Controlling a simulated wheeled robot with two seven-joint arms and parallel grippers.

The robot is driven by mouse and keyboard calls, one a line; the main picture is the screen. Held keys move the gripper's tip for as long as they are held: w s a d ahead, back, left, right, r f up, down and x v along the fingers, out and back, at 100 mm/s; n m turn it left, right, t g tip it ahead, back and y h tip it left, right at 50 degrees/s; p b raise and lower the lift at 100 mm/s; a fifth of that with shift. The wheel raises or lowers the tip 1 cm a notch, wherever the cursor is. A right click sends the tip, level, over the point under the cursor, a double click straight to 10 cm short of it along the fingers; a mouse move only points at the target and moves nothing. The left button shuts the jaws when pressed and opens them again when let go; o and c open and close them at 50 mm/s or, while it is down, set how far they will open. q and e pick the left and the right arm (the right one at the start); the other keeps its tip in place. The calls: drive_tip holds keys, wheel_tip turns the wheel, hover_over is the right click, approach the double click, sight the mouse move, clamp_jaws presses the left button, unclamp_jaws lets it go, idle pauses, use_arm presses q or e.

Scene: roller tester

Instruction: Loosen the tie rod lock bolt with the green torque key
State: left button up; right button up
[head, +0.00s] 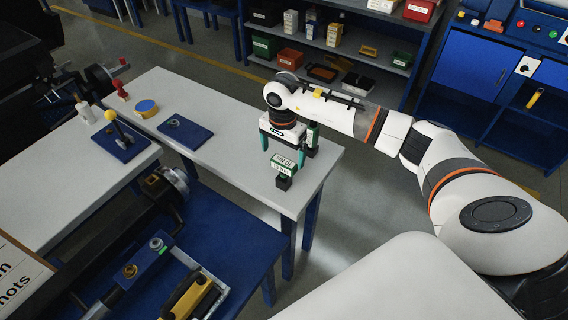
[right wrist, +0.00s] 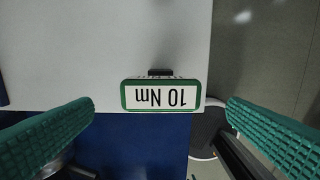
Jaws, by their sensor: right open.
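The green torque key (head: 285,162) stands on a small black base near the right end of the grey-white table. In the right wrist view its green-rimmed label (right wrist: 161,95) reads "10 Nm" upside down. My right gripper (head: 282,148) is above the key, pointing down, its teal fingers apart. In the right wrist view the fingers (right wrist: 158,122) lie on either side of the key with gaps, not touching it. A blue rod assembly (head: 143,268) with a grey bolt-like part (head: 156,243) and a brass part lies at lower left; I cannot tell which is the lock bolt. My left gripper is out of view.
A yellow-knobbed lever (head: 111,116) stands at left. Shelves with bins (head: 290,57) are behind. The table's middle is clear.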

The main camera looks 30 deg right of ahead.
sight(284, 161)
drive_tip(key=shift+f+p, duration=0.35)
drive_tip(key=shift+f, duration=0.05)
drive_tip(key=f, duration=0.1)
drive_tip(key=f+p, duration=0.1)
drive_tip(key=f, duration=0.1)
drive_tip(key=shift+d+f, duration=0.2)
drive_tip(key=shift+f, duration=0.5)
drive_tip(key=shift+c, duration=0.4)
drive_tip(key=shift+w+r, duration=0.1)
drive_tip(key=c, duration=1.1)
wheel_tip(284, 161, up, 9)
drive_tip(key=shift+f+b, duration=0.15)
drive_tip(key=shift+b, duration=1.05)
drive_tip(key=shift+r, duration=0.65)
